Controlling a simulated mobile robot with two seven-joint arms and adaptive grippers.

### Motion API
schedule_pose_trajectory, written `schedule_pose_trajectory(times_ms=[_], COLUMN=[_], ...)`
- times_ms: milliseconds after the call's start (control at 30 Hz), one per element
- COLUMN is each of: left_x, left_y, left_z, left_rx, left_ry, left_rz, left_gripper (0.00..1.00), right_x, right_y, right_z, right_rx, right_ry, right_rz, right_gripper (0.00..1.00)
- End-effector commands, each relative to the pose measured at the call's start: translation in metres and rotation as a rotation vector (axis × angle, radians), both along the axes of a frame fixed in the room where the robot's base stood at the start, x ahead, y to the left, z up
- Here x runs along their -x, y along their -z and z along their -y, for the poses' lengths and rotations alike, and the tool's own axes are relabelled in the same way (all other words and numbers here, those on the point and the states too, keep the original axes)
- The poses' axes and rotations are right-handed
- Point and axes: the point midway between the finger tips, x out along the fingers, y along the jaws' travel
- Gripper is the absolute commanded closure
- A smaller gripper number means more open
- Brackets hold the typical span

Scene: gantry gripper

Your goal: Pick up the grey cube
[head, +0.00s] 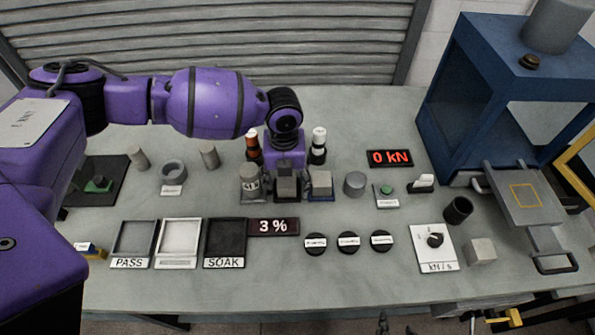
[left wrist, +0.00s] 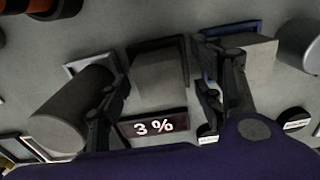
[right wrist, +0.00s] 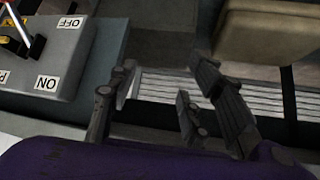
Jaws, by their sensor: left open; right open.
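Several grey blocks show, and I cannot tell which one the task names. One grey cube (head: 287,187) sits in a black-framed pad in the middle row. It also shows in the left wrist view (left wrist: 160,88). My left gripper (left wrist: 158,62) is open, its fingers on either side of this cube; contact cannot be told. In the head view the left gripper (head: 287,172) points down over it. A second grey cube (head: 320,183) sits on a blue-framed pad to the right. A third (head: 480,251) stands at the front right. My right gripper (right wrist: 163,76) is open and empty.
A grey cylinder (head: 250,183) stands close left of the left gripper, and two bottles (head: 318,146) stand behind. Trays (head: 133,243) and a 3 % display (head: 273,227) lie in front. A blue press (head: 440,125) fills the right. The right wrist view shows a switch box (right wrist: 50,50).

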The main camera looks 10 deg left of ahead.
Motion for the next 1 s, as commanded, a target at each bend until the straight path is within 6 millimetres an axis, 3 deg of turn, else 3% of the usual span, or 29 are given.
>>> schedule_pose_trajectory(times_ms=[67,500,833,1000], left_x=[0.001,0.0,0.0,-0.001], left_y=[0.0,0.0,-0.005,-0.022], left_z=[0.0,0.0,0.0,0.001], left_rx=[0.0,-0.001,0.0,0.002], left_ry=[0.0,0.0,0.0,0.0], left_rz=[-0.001,-0.001,0.001,0.004], left_gripper=[0.4,0.97,0.97,0.97], right_x=[0.0,0.009,0.012,0.011], right_y=[0.0,0.004,0.004,0.004], right_z=[-0.001,-0.001,0.004,0.004], right_rx=[-0.003,-0.003,0.006,0.007], right_ry=[0.003,0.008,-0.002,-0.002], right_rz=[-0.001,-0.016,-0.021,-0.018], right_gripper=[0.55,0.55,0.55,0.55])
